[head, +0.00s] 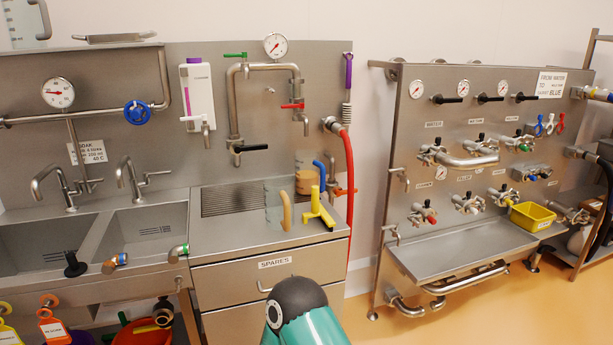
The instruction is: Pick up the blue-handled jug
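On the steel counter right of the sinks, a blue handle (320,172) stands up at the back, beside what looks like a clear jug (304,181) with tan contents. A nearer clear jug with a tan handle (286,211) and a yellow object (319,209) stand in front and partly hide its lower part. I cannot tell exactly where the two clear jugs separate. Neither of my grippers shows in the head view. Only a teal and dark rounded part, likely of my arm, shows at the bottom centre, below the counter's front edge.
A red hose (348,180) hangs right of the counter. A pipe with a red-handled valve (292,105) is on the panel above. Two sinks (148,228) lie left, and a valve panel with a tray (460,252) stands right. A bare grooved drainer (230,199) lies left of the jugs.

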